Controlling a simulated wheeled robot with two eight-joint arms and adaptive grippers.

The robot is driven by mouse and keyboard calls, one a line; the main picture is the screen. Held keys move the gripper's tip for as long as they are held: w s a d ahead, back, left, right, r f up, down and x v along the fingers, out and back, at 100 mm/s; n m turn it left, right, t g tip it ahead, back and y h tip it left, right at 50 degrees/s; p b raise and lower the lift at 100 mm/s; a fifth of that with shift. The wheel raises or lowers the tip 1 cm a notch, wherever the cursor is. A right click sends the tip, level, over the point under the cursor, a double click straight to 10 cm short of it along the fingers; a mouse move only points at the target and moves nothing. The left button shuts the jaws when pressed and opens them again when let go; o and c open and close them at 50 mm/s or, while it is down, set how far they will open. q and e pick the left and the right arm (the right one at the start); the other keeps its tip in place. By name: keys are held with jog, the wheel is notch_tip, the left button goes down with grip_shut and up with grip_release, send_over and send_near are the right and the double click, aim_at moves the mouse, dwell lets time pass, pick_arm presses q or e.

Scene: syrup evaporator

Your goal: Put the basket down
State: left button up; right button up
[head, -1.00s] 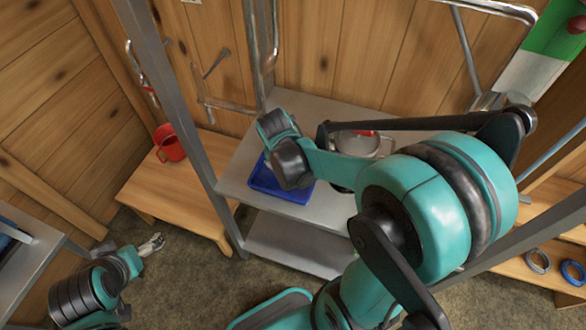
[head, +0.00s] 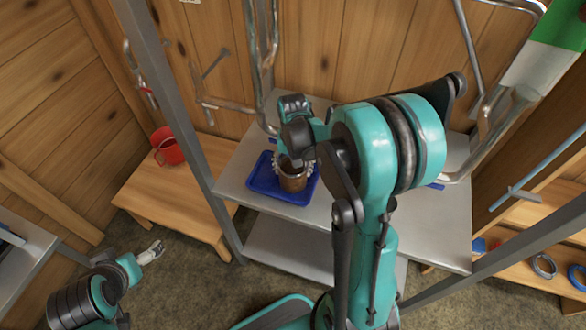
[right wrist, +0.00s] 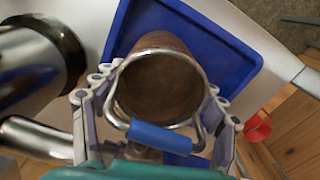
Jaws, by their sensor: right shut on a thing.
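The basket (head: 292,178) is a brown, round vessel with a metal rim. In the right wrist view the basket (right wrist: 158,85) shows its brown inside and a wire handle with a blue grip (right wrist: 160,136). My right gripper (head: 294,168) is shut on it, with pale fingers on both sides. The basket is over the blue tray (head: 262,180), which lies on the grey metal shelf; I cannot tell whether it touches the tray. The tray also shows in the right wrist view (right wrist: 222,60). My left gripper (head: 152,252) is low at the left, away from the shelf; its opening is unclear.
A red mug (head: 167,147) stands on a wooden bench (head: 170,197) to the left. A grey upright post (head: 165,100) stands between bench and shelf. Metal pipes (head: 264,75) rise behind the tray. The shelf (head: 425,235) has bare room to the right.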

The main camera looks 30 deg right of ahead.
jog(key=shift+w+d+f, duration=0.1)
jog(key=shift+f, duration=0.1)
jog(key=o, duration=1.3)
notch_tip(320, 180, up, 11)
jog(key=p, duration=0.3)
jog(key=shift+r, duration=0.75)
jog(key=s+a+r+n+t, duration=0.1)
jog(key=s+a+n+t, duration=0.1)
jog(key=s+a, duration=0.1)
jog(key=s+a+r+n+t, duration=0.1)
jog(key=s+a+n+t, duration=0.1)
jog(key=s+a, duration=0.2)
jog(key=s+a+r+n+t, duration=0.1)
jog(key=s+a+n+t, duration=0.2)
jog(key=s, duration=0.1)
jog(key=shift+a+r, duration=0.35)
jog(key=shift+f, duration=0.15)
